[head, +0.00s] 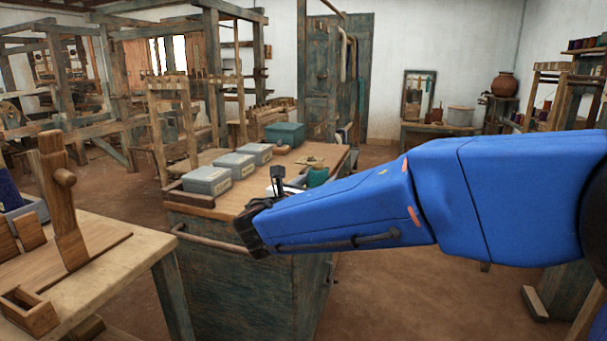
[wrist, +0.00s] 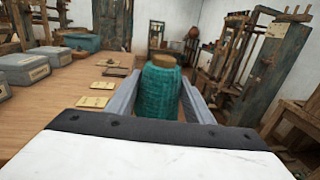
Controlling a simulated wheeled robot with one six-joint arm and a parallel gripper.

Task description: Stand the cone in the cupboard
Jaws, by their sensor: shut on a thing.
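The cone (wrist: 160,92) is wound with teal thread and has a brownish top. In the wrist view it stands roughly upright between the two grey fingers of my gripper (wrist: 160,100), which is shut on it. In the head view the cone (head: 317,177) shows just beyond my blue arm, over the right side of the wooden counter; the arm hides much of the gripper. I cannot tell whether the cone's base touches the counter. A tall, worn blue-green cupboard (head: 321,85) with panelled doors stands against the back wall. Its inside is not visible.
The wooden counter (head: 230,206) bears grey labelled boxes (head: 207,180), a teal bin (head: 285,134) and small cards (wrist: 93,101). A table (head: 95,280) with a wooden device stands at front left. Loom frames fill the back left. Floor (head: 400,300) is open to the counter's right.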

